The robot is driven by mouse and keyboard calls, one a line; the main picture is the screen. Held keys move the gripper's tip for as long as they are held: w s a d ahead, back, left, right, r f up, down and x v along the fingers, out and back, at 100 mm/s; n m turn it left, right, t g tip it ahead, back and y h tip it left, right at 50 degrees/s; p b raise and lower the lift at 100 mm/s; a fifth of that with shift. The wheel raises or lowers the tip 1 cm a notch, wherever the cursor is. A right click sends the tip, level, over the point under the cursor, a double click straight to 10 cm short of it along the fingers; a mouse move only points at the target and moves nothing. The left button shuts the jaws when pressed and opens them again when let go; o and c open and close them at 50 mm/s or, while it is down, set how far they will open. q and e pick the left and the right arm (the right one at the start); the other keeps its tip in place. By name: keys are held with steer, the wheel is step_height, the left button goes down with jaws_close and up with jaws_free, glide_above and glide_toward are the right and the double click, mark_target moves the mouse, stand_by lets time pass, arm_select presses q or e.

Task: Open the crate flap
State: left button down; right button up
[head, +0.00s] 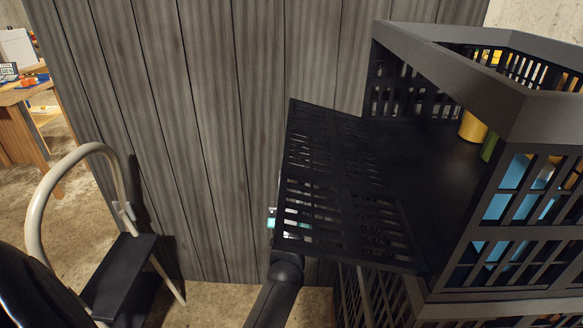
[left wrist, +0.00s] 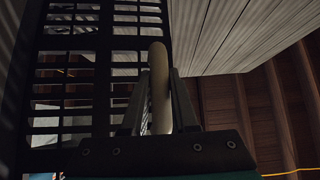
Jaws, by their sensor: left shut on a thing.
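The crate flap (head: 335,185) is a black slotted panel. In the head view it stands out to the left from the open front of the upper dark crate (head: 535,110), tilted with its outer edge raised. My left gripper (head: 274,217) is at the flap's outer left edge, mostly hidden behind it. In the left wrist view the flap (left wrist: 103,62) fills the left side. The gripper's two fingers (left wrist: 160,108) stand on either side of a pale rounded bar (left wrist: 159,75) at the flap's edge and are shut on it. My right gripper is not in view.
Yellow and green things (head: 473,127) show inside the upper crate. It stands on another slotted crate (head: 375,297). A grey plank wall (head: 215,120) is close behind the flap. A step stool (head: 122,275) with a pale hoop stands at the left.

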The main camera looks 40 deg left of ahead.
arm_select(q)
steer(key=shift+s+a+f+n+g+y, duration=0.2)
steer(key=shift+a+f+n+g+y, duration=0.15)
steer(key=shift+f, duration=0.2)
steer(key=c, duration=0.7)
jaws_free()
steer(key=shift+a, duration=0.15)
steer(key=shift+f, duration=0.1)
steer(key=v, duration=0.5)
steer(key=b+v, duration=0.1)
steer(key=v, duration=0.9)
steer(key=shift+s+a+f, duration=0.1)
steer(key=shift+s+a, duration=0.1)
steer(key=shift+a, duration=0.1)
